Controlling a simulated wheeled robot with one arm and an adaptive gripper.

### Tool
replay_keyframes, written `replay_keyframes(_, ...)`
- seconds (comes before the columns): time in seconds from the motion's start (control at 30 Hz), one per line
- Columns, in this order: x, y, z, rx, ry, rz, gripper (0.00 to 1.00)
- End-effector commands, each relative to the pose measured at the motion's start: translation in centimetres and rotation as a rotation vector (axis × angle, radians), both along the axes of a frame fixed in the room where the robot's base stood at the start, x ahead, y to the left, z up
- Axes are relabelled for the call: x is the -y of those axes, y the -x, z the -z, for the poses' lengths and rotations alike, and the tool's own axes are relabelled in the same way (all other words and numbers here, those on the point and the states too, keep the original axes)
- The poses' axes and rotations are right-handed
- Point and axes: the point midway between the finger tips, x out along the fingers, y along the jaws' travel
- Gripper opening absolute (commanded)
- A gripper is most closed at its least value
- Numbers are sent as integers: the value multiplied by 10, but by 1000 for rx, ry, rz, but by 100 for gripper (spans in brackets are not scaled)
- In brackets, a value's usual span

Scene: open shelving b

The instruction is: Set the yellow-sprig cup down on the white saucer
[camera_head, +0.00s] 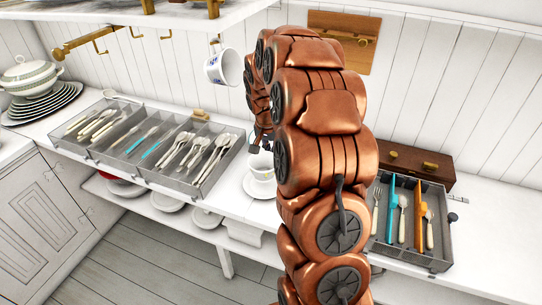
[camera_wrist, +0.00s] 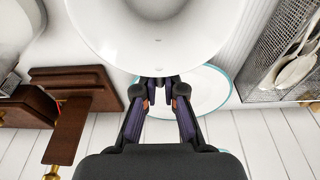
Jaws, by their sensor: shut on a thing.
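My gripper (camera_wrist: 160,88) is shut on the near rim of a white cup (camera_wrist: 150,40), which fills the top of the wrist view. No yellow sprig shows on the visible side. A white saucer with a thin teal rim (camera_wrist: 210,92) lies beyond the fingers, partly covered by the cup and gripper. In the head view my gripper (camera_head: 261,143) is partly hidden by my arm. The cup (camera_head: 262,163) shows just below it, over the saucer (camera_head: 256,187) on the counter. I cannot tell whether cup and saucer touch.
A grey cutlery tray (camera_head: 205,186) stands left of the saucer. Another cutlery tray (camera_head: 432,262) and a brown wooden box (camera_head: 432,170) are to the right. A blue-patterned cup (camera_head: 222,68) hangs from a hook above. A tureen on stacked plates (camera_head: 30,110) is far left.

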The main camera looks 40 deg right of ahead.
Motion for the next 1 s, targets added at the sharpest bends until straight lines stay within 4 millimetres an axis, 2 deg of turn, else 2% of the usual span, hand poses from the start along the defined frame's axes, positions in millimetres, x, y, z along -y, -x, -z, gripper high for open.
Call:
replay_keyframes(0.17, 3, -2, 3, -1, 1, 0, 0)
replay_keyframes(0.47, 2, -1, 34, -3, -2, -1, 0)
replay_keyframes(0.9, 2, -2, 41, 1, 0, 0, 0)
replay_keyframes(0.93, 2, -2, 40, 1, 0, 0, 11)
replay_keyframes(1.0, 2, -2, 39, 1, 0, 0, 19)
